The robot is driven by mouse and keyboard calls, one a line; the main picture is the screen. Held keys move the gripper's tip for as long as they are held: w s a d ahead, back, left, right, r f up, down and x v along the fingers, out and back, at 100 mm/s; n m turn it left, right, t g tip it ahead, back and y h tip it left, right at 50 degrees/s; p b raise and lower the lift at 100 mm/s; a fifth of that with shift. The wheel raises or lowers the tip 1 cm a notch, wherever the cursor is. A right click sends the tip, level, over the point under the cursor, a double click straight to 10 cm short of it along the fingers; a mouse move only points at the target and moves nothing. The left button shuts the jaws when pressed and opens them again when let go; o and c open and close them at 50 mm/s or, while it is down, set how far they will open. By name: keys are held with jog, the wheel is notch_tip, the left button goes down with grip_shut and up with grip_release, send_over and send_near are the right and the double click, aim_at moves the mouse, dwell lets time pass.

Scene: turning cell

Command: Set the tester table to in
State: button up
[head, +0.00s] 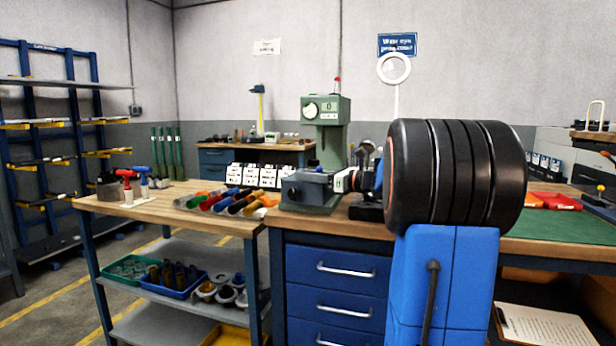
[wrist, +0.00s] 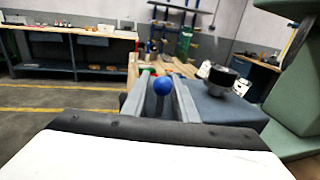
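The tester (head: 326,110) is a green machine with a dial and a small display, on the workbench. Its grey-blue table block (head: 305,188) sits low at the front. In the wrist view this block (wrist: 215,112) carries a dark round piece (wrist: 222,78), with the green tester body (wrist: 298,110) at the right. A blue ball knob (wrist: 162,87) stands between the two grey fingers of my gripper (wrist: 160,100). The gap is about as wide as the ball; I cannot tell whether the fingers touch it. In the head view my gripper (head: 342,181) is beside the block, partly hidden by my arm.
Blue drawers (head: 335,290) are under the bench. A ring lamp (head: 394,68) stands behind my arm. A green mat (head: 570,235) lies at right. Floor at left is clear.

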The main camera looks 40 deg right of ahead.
grip_shut()
jog(key=shift+r, duration=0.2)
dwell(1.2)
